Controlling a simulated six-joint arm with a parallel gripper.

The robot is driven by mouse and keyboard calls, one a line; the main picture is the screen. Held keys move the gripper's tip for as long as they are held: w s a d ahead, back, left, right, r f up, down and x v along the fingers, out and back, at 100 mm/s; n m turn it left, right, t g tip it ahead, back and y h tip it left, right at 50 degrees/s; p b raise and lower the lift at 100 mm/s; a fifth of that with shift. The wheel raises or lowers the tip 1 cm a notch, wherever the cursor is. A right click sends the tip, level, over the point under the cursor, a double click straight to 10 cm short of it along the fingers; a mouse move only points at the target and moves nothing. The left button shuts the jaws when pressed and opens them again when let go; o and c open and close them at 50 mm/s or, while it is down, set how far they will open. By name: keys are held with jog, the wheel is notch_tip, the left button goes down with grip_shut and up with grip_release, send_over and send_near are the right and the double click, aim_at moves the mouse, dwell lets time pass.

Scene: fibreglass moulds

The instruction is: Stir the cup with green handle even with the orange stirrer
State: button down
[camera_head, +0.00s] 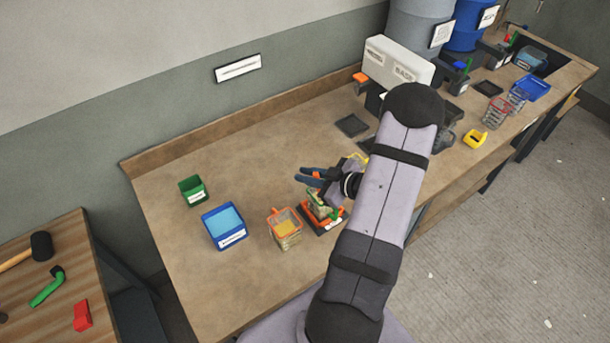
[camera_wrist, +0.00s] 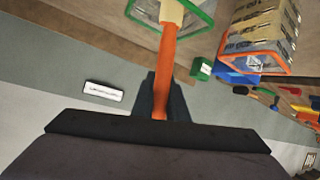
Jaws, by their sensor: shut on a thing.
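My gripper (camera_head: 315,177) is shut on the orange stirrer (camera_wrist: 166,65), whose orange shaft stands between the dark fingers in the wrist view. The stirrer's pale end reaches to the opening of the cup with green handle (camera_head: 320,207). The cup's green rim (camera_wrist: 203,17) shows at the top of the wrist view, cut off by the frame edge. I cannot tell how deep the pale end is in the cup. The cup stands on a black and orange base (camera_head: 333,225), partly hidden by my arm and gripper.
A clear cup with an orange rim (camera_head: 285,230) holds yellow stuff, left of the green one. A blue bin (camera_head: 224,227) and a green bin (camera_head: 193,190) stand further left. A white machine (camera_head: 397,62) and several containers stand at the back right.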

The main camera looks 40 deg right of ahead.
dwell(0.3)
notch_tip(320, 180, up, 9)
jog(key=a+p, duration=0.1)
jog(key=a, duration=0.1)
jog(key=shift+f, duration=0.2)
dwell(0.6)
jog(key=shift+d, duration=0.1)
dwell(0.7)
